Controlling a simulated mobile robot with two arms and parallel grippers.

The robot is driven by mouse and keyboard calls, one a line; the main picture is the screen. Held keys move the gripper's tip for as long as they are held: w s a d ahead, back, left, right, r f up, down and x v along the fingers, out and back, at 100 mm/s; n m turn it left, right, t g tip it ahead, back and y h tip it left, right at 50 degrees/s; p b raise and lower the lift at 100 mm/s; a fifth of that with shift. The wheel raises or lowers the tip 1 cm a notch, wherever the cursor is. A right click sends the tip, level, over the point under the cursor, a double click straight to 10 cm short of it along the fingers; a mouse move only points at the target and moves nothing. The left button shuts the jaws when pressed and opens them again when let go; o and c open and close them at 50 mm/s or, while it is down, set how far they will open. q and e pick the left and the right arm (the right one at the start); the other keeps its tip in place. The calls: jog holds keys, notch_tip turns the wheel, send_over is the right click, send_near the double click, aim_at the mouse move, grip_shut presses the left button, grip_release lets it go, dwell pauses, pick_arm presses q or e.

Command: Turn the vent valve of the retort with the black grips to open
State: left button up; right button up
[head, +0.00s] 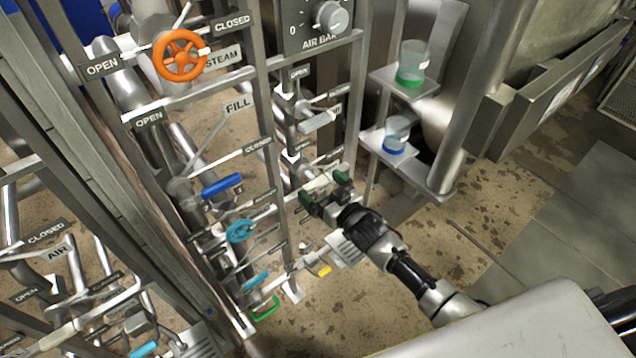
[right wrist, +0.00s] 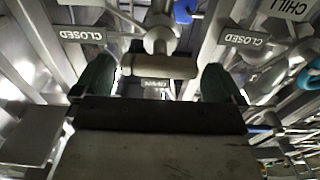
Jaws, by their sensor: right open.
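My right gripper (head: 324,188), with green fingertips, is open at a pale grey valve handle (head: 318,184) on the right side of the pipe rack. In the right wrist view the two fingers (right wrist: 157,82) stand apart. The handle (right wrist: 150,66) is a pale crossbar lying level just ahead of and between them; contact cannot be told. A CLOSED plate (right wrist: 80,35) is left of its pipe and another (right wrist: 245,38) is to the right. A small plate below the handle is unreadable. No VENT label is legible, and no black grips are clearly seen. My left gripper is not in view.
An orange STEAM handwheel (head: 180,55), a blue lever (head: 222,185), a cyan handwheel (head: 240,231) and a green handle (head: 265,308) crowd the rack. Shelves with a green-based beaker (head: 411,66) and a blue-based beaker (head: 396,136) stand above my gripper. Floor at right is open.

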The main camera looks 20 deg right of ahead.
jog(key=shift+x, duration=0.95)
jog(key=c, duration=0.7)
jog(key=shift+c, duration=0.2)
jog(key=shift+n, duration=0.4)
jog(key=shift+f+n, duration=0.1)
jog(key=shift+n, duration=2.4)
jog(key=o, duration=0.7)
jog(key=shift+o, duration=0.2)
jog(key=shift+s, duration=0.1)
